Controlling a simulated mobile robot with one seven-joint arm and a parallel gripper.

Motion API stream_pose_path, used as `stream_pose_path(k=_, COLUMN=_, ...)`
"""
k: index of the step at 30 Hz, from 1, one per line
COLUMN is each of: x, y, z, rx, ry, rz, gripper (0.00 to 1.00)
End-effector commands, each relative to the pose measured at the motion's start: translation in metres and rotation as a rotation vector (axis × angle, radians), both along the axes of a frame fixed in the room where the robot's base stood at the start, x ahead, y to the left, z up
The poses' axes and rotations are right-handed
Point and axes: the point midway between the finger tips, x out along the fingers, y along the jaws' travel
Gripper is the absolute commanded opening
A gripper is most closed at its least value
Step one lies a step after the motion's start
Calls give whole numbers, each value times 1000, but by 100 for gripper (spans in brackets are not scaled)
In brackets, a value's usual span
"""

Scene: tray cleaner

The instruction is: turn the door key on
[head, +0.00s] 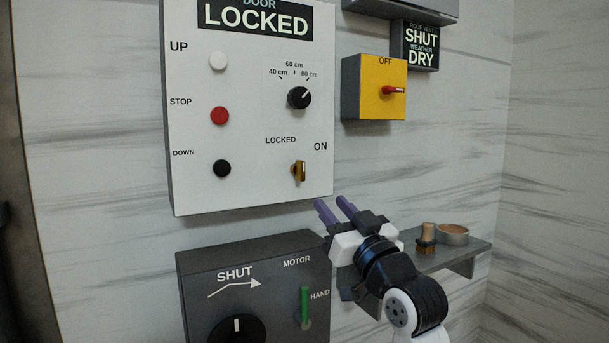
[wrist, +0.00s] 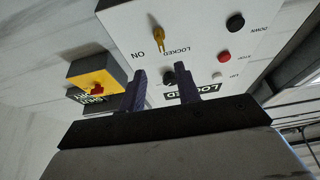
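The brass door key (head: 299,171) sits in the lower right of the white door panel (head: 250,190), below and between the labels LOCKED and ON. Its grip looks roughly upright; I cannot tell its exact setting. The panel's display (head: 255,18) reads DOOR LOCKED. The key also shows in the wrist view (wrist: 158,38), upside down, beyond the fingertips. My gripper (head: 335,206) is below and to the right of the key, apart from it. Its two purple fingers are spread with nothing between them, as the wrist view (wrist: 162,76) also shows.
A dark motor box (head: 253,258) with a green lever (head: 305,306) is below the panel. A yellow switch box (head: 365,105) with a red handle is to the right. The space before the key looks clear.

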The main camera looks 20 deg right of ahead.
Motion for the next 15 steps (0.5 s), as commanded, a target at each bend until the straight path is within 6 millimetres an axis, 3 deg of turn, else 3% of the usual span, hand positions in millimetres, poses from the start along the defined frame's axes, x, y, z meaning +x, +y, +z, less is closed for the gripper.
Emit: stream_pose_path(k=15, x=95, y=9, z=42, rx=-2, ry=0, rz=0, gripper=33)
